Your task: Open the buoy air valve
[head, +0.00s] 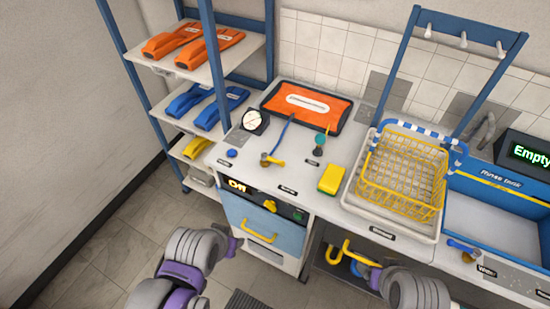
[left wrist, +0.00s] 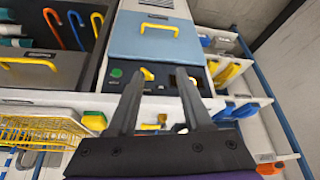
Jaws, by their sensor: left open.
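In the head view, a small brass valve with a yellow handle (head: 270,160) stands on the white bench top at the end of a blue hose (head: 284,133). I cannot read its label. It is partly visible between the fingers in the left wrist view (left wrist: 160,121). A larger yellow knob (head: 270,205) is on the dark front panel below; it also shows in the left wrist view (left wrist: 147,75). My left gripper (left wrist: 159,77) is open and empty, its fingertips apart and facing the panel. My right gripper is not in view; only my right arm shows.
A round gauge (head: 254,121), a teal fitting (head: 320,143) and a yellow sponge (head: 331,179) stand around the valve. An orange pad (head: 307,103) lies behind. A yellow wire basket (head: 402,178) is to the right, a shelf rack (head: 215,72) to the left.

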